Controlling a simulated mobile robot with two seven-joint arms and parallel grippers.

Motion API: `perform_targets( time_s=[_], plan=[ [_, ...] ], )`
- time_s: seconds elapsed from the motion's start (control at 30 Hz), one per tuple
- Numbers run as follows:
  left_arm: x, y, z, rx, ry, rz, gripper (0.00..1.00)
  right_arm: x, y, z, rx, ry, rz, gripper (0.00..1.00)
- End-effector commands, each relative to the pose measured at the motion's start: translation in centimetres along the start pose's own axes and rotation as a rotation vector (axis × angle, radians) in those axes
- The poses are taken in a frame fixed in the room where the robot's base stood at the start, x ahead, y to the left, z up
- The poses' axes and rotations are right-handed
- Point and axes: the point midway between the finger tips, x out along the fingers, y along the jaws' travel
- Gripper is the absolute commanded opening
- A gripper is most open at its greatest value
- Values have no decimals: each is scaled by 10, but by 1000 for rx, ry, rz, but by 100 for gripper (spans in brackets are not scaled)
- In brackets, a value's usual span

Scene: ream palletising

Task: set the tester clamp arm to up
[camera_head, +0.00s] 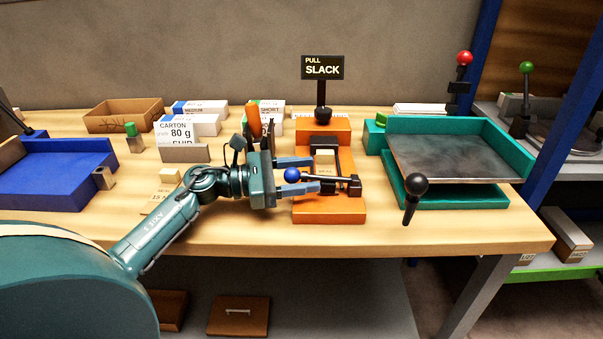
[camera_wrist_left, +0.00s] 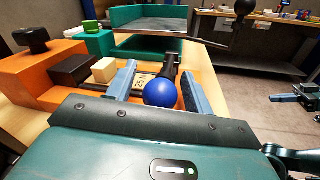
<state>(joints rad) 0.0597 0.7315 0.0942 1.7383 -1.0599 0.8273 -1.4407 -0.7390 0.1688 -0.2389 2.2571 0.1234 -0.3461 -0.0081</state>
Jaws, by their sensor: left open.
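The orange tester (camera_head: 330,207) stands mid-table. Its clamp arm ends in a blue ball knob (camera_head: 292,175) and lies low, about level, from the black pivot (camera_head: 354,185) toward my left gripper. My left gripper (camera_head: 310,174) is open, with one blue-grey finger on each side of the knob. In the left wrist view the blue knob (camera_wrist_left: 160,93) sits between the two fingers, with no clear grip on it. A dark gripper-like part (camera_wrist_left: 297,98), probably my right gripper, shows small at the right edge there; its jaws are unclear.
A "PULL SLACK" sign (camera_head: 323,67) stands behind the tester. A teal tray stand (camera_head: 520,150) with a black-knobbed lever (camera_head: 414,190) is to the right. A blue tray (camera_head: 60,188) and several small cartons are to the left. The table's front edge right of my left arm is clear.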

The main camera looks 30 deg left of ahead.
Motion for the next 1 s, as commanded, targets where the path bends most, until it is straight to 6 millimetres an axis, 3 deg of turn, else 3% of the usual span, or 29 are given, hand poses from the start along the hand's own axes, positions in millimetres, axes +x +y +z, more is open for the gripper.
perform_targets(
  time_s=[0.07,0.67,1.0],
  plan=[
    [0,0,0,0,0,0,51,0,0,0,0,1,0,0],
    [0,0,0,0,-1,-1,2,-1,3,-2,-2,7,6,0],
    [-1,1,3,3,11,-3,0,-2,2,-4,0,4,5,0]
  ],
)
